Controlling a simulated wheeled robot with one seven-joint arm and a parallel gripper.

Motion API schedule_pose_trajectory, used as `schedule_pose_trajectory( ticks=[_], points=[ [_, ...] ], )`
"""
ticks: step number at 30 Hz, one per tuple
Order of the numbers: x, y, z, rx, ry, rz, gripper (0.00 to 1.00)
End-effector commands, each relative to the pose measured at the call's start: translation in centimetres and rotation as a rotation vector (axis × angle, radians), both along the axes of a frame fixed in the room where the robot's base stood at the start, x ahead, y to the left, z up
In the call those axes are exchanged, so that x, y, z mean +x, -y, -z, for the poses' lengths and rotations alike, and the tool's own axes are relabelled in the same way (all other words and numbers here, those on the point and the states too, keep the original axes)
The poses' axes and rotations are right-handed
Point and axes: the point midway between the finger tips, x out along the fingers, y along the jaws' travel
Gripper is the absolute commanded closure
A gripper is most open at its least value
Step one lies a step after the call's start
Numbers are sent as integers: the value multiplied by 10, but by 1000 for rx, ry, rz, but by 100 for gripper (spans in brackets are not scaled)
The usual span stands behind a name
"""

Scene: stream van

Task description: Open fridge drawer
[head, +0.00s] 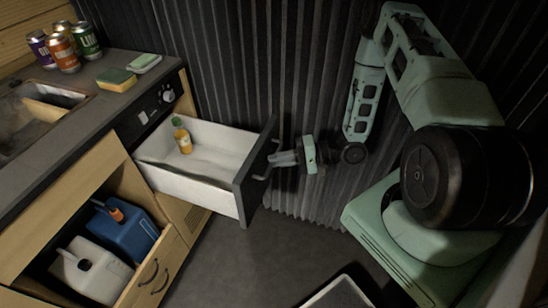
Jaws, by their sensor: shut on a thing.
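The fridge drawer (190,184) is pulled out from the counter in the head view, with white inner walls and a dark front panel (256,172). A small orange bottle with a green cap (183,138) stands inside it near the back. My gripper (275,159) is at the outer side of the dark front, shut on the drawer handle (267,170). The exact contact of the fingertips on the handle is small and partly hidden.
A lower wooden drawer (152,272) is also out, holding a blue jug (125,232) and a white jug (92,272). Several cans (64,52), a sponge (116,79) and a sink (30,115) are on the counter. A corrugated dark wall (285,70) stands behind. Floor (245,260) is clear.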

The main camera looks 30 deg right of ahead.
Motion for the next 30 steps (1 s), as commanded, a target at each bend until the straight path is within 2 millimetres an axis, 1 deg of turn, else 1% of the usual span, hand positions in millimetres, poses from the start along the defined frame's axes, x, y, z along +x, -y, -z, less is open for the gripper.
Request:
schedule_pose_trajectory(
  ticks=[13,14,15,16,25,28,30],
  points=[
    [-1,1,1,-1,0,1,100],
    [-1,1,1,-1,0,1,84],
    [-1,1,1,-1,0,1,73],
    [-1,1,1,-1,0,1,68],
    [-2,2,0,0,0,1,68],
    [-5,8,-1,0,0,2,68],
    [-10,17,-2,-1,0,3,68]
  ],
)
